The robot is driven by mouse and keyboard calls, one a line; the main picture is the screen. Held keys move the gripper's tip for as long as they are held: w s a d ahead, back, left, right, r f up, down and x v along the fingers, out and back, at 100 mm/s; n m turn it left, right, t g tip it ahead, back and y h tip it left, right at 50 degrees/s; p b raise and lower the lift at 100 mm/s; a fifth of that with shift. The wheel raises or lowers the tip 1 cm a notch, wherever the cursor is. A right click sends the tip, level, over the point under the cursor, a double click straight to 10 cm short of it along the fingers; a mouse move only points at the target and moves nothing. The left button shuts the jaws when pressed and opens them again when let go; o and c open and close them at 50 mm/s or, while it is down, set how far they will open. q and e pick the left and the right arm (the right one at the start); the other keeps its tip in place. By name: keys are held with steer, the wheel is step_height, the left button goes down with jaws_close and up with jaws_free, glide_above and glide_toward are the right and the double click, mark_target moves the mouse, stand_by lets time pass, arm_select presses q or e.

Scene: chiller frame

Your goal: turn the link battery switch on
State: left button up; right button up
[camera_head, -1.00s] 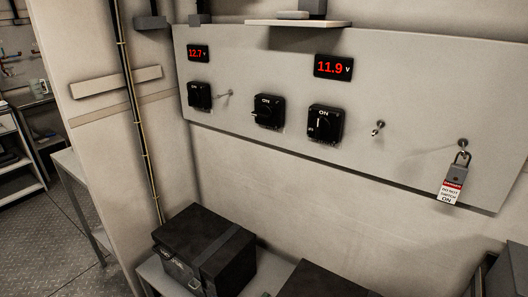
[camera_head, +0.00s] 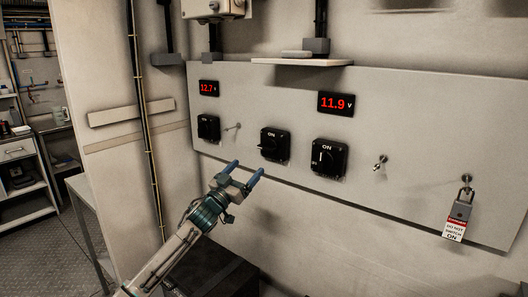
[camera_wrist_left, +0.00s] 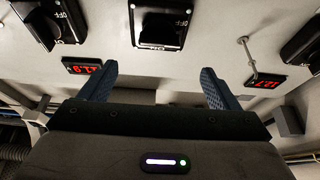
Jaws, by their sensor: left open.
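The grey panel (camera_head: 420,150) carries three black rotary switches in a row. The middle switch (camera_head: 274,144), between the two voltage displays, has its handle lying roughly sideways. In the left wrist view this switch (camera_wrist_left: 160,22) shows upside down, ahead of the gap between my fingers. The right switch (camera_head: 329,157) has its handle upright toward ON. The left switch (camera_head: 208,128) is too small to read surely. I cannot read which switch is labelled link. My left gripper (camera_head: 246,168) is open and empty, below and left of the middle switch, apart from it. My right gripper is not in view.
Red displays read 12.7 (camera_head: 208,88) and 11.9 (camera_head: 336,103). Small metal toggles (camera_head: 380,162) stick out of the panel. A padlock with a warning tag (camera_head: 458,214) hangs at the right. A shelf (camera_head: 300,62) juts out above. A dark box (camera_head: 222,276) sits below my arm.

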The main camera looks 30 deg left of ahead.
mark_target(264, 149)
arm_select(q)
steer(key=p+x, duration=0.8)
steer(key=x, duration=0.1)
steer(key=shift+w, duration=0.15)
steer(key=shift+w+d+r, duration=0.1)
steer(key=shift+w+d, duration=0.05)
steer(key=shift+w, duration=0.45)
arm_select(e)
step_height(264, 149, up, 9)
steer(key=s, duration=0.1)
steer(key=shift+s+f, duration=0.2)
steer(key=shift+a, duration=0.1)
arm_select(q)
steer(key=shift+p, duration=0.3)
steer(key=c, duration=1)
